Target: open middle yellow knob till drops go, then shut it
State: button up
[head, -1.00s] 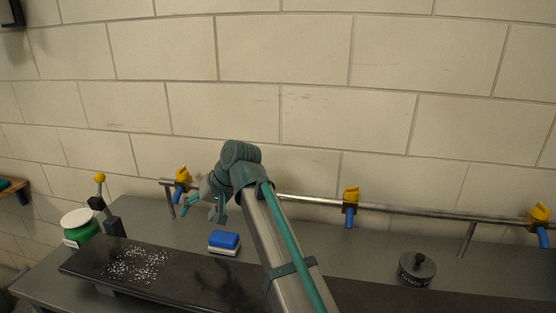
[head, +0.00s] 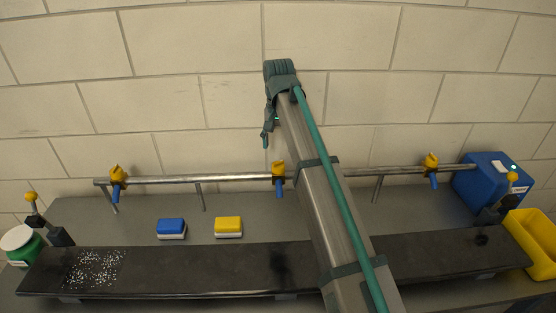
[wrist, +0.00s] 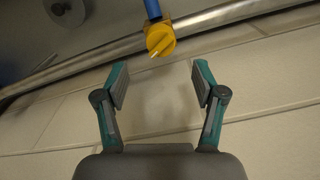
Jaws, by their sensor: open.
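The middle yellow knob (head: 278,168) sits on the rail above a blue nozzle (head: 281,192). It also shows in the wrist view (wrist: 160,38), with a pale mark on its face. My gripper (head: 267,136) is raised just above and left of this knob in the head view, partly hidden by my arm. In the wrist view my gripper (wrist: 158,82) has its two teal fingers apart and empty; the knob lies beyond the gap, untouched. White drop-like specks (head: 95,268) cover a patch at the left of the black slab (head: 200,269).
Other yellow knobs stand at left (head: 117,173) and right (head: 431,160) on the metal rail (head: 230,177). A blue sponge (head: 171,228) and a yellow sponge (head: 228,226) lie on the grey counter. A blue box (head: 485,180) and yellow bin (head: 532,243) are at right.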

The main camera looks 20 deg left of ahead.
aim_at(278, 162)
notch_tip(278, 162, down, 8)
jog(key=shift+r+p, duration=0.15)
jog(key=shift+p, duration=0.85)
jog(key=shift+c, duration=0.3)
jog(key=c, duration=1.1)
